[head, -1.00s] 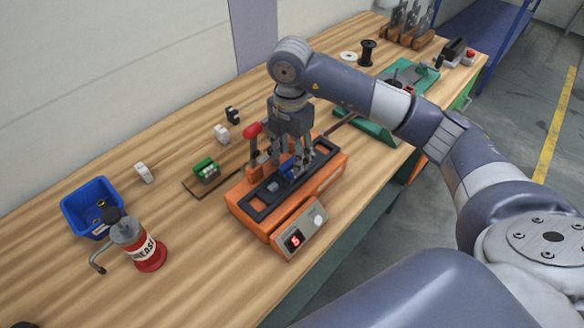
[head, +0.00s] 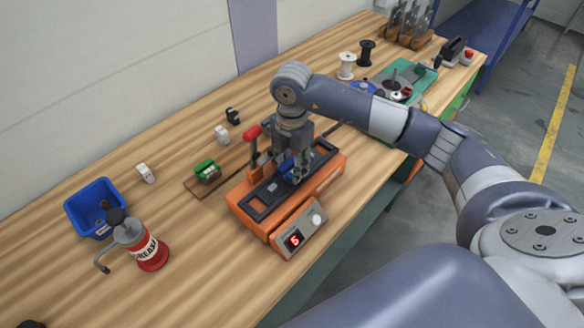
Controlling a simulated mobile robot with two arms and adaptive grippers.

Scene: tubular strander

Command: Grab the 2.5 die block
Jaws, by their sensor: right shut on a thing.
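My right gripper (head: 295,172) points down over the orange machine (head: 326,183) and is shut on a small blue block (head: 287,164) in the machine's dark frame. The fingers hide much of the block, and no size marking on it can be read, so I cannot tell whether it is the 2.5 die block. A green block (head: 207,171) lies on a thin brown strip left of the machine. My left gripper is not in view.
The machine has a red-knobbed lever (head: 252,132) close left of my gripper and a lit display (head: 295,240). A blue bin (head: 80,222) and a red grease can (head: 150,255) stand at left. White and black spools (head: 347,66) stand behind my arm.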

